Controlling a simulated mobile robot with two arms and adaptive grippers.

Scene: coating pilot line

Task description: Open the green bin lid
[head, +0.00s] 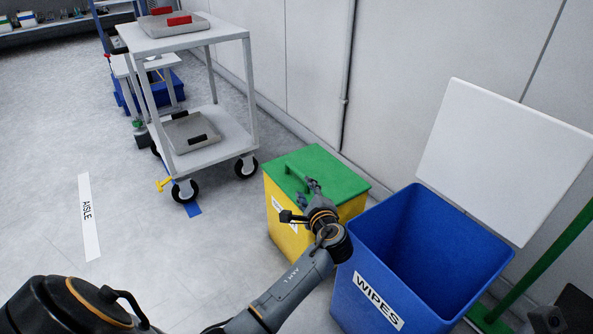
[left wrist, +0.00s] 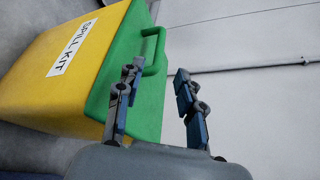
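The green lid (head: 335,176) lies closed on a yellow bin (head: 285,232) labelled SPILL KIT, which also shows in the left wrist view (left wrist: 40,90). A raised green handle (left wrist: 154,50) stands on the lid. My left gripper (head: 308,190) is over the lid, close to the handle. In the left wrist view its two fingers (left wrist: 156,73) are spread with nothing between them that I can see held. The handle appears just beyond the fingertips; contact is not clear. A dark part at the head view's bottom right may be my right gripper; its fingers cannot be made out.
A blue WIPES bin (head: 375,298) stands open to the right, its white lid (head: 505,150) raised. A white cart (head: 222,132) stands behind left. The wall (head: 400,90) is close behind the bins.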

